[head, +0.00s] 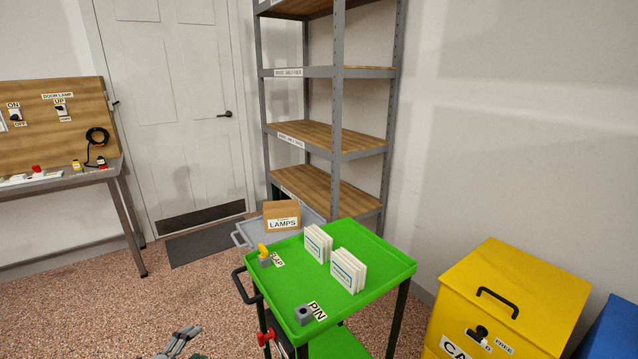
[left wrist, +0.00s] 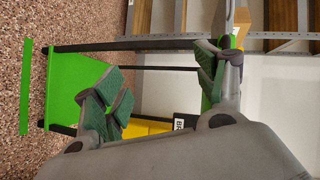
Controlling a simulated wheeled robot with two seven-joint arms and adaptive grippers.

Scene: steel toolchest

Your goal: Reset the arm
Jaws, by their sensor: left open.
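My left gripper (head: 180,343) shows at the bottom edge of the head view, left of the green cart, with only its grey fingers and a bit of green pad visible. In the left wrist view the same gripper (left wrist: 163,85) has its two green-padded fingers spread wide apart with nothing between them. The rest of my left arm is out of the head view. My right gripper is in neither view.
The green cart (head: 345,232) carries white packs, a yellow-topped piece and a grey block. A box marked LAMPS (head: 282,216), a yellow cabinet (head: 515,290), a shelf rack (head: 335,140) and a workbench (head: 60,182) stand around. Speckled floor (head: 200,290) is open left of the cart.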

